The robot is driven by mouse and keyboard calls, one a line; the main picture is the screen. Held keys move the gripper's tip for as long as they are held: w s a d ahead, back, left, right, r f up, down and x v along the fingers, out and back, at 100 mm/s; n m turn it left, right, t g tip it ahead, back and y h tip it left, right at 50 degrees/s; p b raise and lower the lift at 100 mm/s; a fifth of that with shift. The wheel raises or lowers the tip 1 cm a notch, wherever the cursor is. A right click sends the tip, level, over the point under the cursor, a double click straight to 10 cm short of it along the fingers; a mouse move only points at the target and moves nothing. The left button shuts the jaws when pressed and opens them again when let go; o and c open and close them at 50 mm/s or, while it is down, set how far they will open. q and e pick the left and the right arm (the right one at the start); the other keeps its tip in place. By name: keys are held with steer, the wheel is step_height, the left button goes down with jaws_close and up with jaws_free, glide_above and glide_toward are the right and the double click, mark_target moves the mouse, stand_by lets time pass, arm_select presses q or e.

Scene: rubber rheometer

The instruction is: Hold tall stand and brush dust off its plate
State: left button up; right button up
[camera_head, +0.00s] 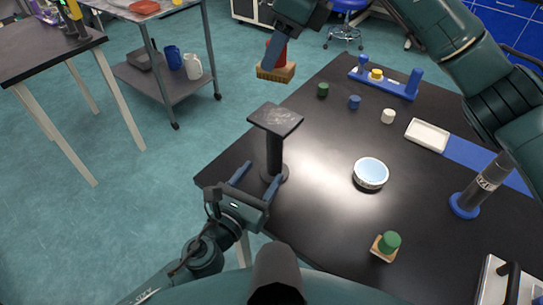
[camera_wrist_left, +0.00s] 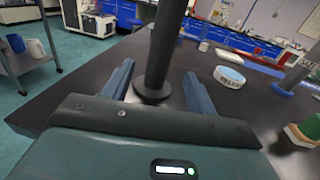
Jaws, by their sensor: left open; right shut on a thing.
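The tall stand (camera_head: 274,150) is black, with a round base, a post and a square plate (camera_head: 274,119) that carries pale dust. It stands upright near the table's left corner. My left gripper (camera_head: 256,172) is open at the stand's lower post; in the left wrist view its fingers (camera_wrist_left: 157,88) lie on either side of the post (camera_wrist_left: 163,50), apart from it. My right gripper (camera_head: 276,50) is shut on the red handle of a brush (camera_head: 276,71). The brush, with tan bristles, is in the air above and beyond the plate, apart from it.
On the black table (camera_head: 320,210) are a white-blue bowl (camera_head: 370,174), a green-topped piece (camera_head: 387,245), a dark cylinder on a blue base (camera_head: 482,187), a blue rack (camera_head: 385,82), a white tray (camera_head: 427,135) and small green, blue and white caps. The table's left edge is close to the stand.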

mark_target(278, 151)
arm_select(q)
steer(key=x, duration=0.9)
steer(key=c, duration=1.2)
